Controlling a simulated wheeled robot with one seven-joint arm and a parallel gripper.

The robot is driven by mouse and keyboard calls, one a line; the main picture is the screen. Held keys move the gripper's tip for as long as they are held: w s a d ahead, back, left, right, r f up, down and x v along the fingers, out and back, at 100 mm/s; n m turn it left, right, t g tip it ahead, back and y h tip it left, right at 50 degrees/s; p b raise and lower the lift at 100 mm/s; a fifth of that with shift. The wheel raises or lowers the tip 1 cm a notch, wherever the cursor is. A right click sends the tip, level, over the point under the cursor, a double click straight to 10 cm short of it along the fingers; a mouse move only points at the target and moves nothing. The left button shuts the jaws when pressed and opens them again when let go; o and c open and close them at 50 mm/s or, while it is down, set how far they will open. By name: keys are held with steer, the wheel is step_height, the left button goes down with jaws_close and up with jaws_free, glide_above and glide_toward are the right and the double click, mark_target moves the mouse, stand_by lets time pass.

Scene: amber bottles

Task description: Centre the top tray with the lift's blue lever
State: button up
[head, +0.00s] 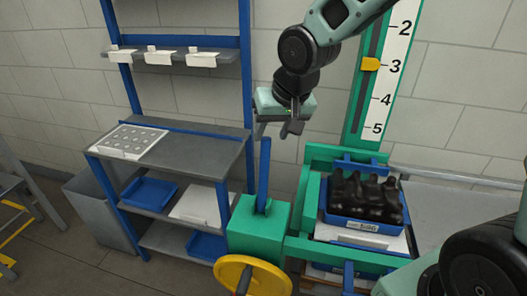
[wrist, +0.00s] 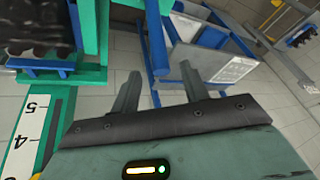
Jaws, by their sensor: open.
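The blue lever (head: 264,175) stands nearly upright out of the green lift housing (head: 258,228) in the head view. My gripper (head: 279,127) is above the lever's top end, open and empty. In the wrist view my gripper (wrist: 160,88) shows its two fingers spread apart, and the blue lever (wrist: 153,42) shows beyond them, between the fingers. I cannot tell whether they touch. The top tray (head: 362,224) is blue, holds several dark bottles (head: 365,195) and sits on the lift within the green frame. It shows partly at the upper left of the wrist view (wrist: 42,64).
A yellow handwheel (head: 253,277) is at the front of the housing. A scale (head: 389,75) with a yellow pointer (head: 370,64) stands behind the lift, the pointer near 3. A shelf rack (head: 180,150) with trays stands at the left. A grey surface (head: 455,215) is at the right.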

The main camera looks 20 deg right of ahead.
mark_target(264, 152)
steer(key=b+x, duration=0.1)
steer(key=x, duration=0.7)
steer(key=shift+w+f, duration=0.1)
steer(key=shift+f, duration=0.1)
jaws_close()
